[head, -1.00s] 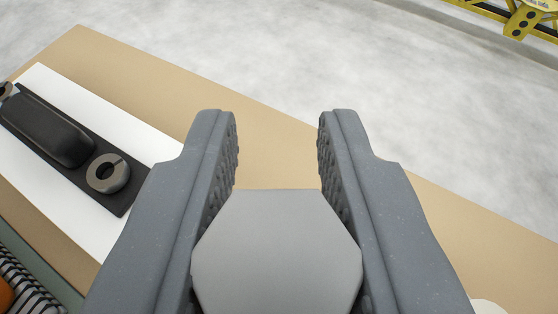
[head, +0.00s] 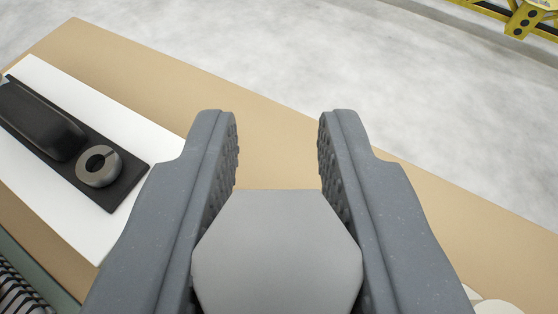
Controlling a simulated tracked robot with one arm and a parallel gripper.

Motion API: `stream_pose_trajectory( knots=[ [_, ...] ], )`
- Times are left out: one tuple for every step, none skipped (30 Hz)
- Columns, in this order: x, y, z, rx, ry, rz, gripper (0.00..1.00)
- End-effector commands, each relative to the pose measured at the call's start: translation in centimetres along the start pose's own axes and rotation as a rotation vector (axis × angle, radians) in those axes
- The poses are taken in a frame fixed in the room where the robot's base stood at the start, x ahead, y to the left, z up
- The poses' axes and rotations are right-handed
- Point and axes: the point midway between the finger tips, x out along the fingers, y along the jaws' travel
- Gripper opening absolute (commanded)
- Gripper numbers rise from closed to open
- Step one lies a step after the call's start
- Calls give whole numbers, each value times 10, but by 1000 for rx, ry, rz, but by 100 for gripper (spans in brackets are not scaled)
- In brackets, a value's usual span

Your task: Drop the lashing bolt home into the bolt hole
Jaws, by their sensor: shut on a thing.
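My gripper (head: 278,125) is in the middle of the head view, its two grey ridged fingers shut on a grey hexagonal head (head: 277,250), which I take for the lashing bolt. Only its flat top shows; any shank below is hidden. The held bolt is above or near a tan board. I cannot make out the bolt hole with certainty. A grey split ring (head: 98,166) with a dark centre sits on a black plate (head: 115,190) left of my gripper, apart from it.
A long black rounded block (head: 40,120) lies on the same plate, over a white strip (head: 125,120). The tan board (head: 130,70) has bare room beyond my fingers. Pale round shapes (head: 495,307) show at bottom right, ribbed dark coils (head: 25,295) at bottom left. A yellow frame (head: 522,22) stands on the floor.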

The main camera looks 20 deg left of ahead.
Motion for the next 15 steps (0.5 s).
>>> stream_pose_trajectory(
  knots=[
    [1,0,1,0,0,0,0],
    [1,0,2,0,0,0,0],
    [1,0,3,0,0,0,0],
    [1,0,3,0,0,0,0],
    [2,0,4,0,0,0,0],
    [2,0,5,0,0,0,0],
    [2,0,5,0,0,0,0],
    [2,0,6,0,0,0,0],
    [3,0,7,0,0,0,0],
    [3,0,7,0,0,0,0],
    [3,0,8,0,0,0,0],
    [4,0,9,0,-1,0,0],
    [4,0,9,0,-1,0,0],
    [4,0,10,0,-1,0,0],
    [4,0,11,0,-1,0,0]
  ],
)
